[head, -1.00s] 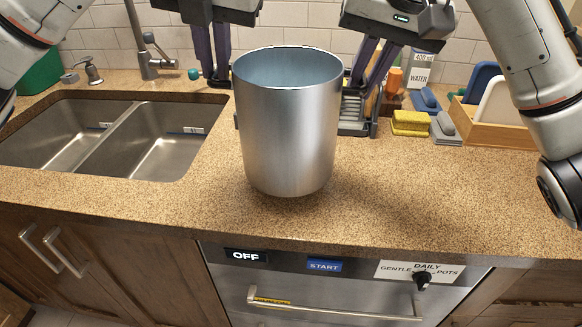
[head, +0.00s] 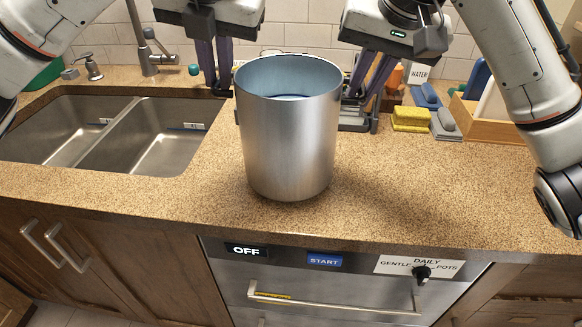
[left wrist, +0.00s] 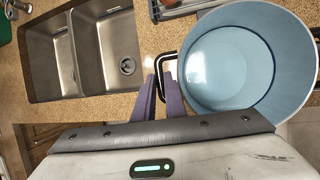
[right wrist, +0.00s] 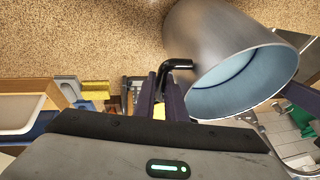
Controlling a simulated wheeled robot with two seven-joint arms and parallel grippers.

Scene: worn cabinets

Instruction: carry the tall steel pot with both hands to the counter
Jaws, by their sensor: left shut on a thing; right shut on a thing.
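The tall steel pot (head: 288,145) is upright over the open counter (head: 420,190), right of the sink. Its base is on the counter or barely above it; I cannot tell which. My left gripper (head: 221,88) is shut on the pot's left handle, a dark loop that shows in the left wrist view (left wrist: 164,66). My right gripper (head: 359,96) is shut on the opposite handle, seen in the right wrist view (right wrist: 178,64). In the head view the right handle is mostly hidden behind the pot. Pale blue shows inside the pot (left wrist: 245,55).
A double sink (head: 105,135) with a faucet (head: 148,50) lies left. Behind and right stand a dark rack (head: 358,118), yellow sponges (head: 410,118), a grey brush (head: 445,124) and a wooden tray (head: 490,127). Counter in front of and right of the pot is clear.

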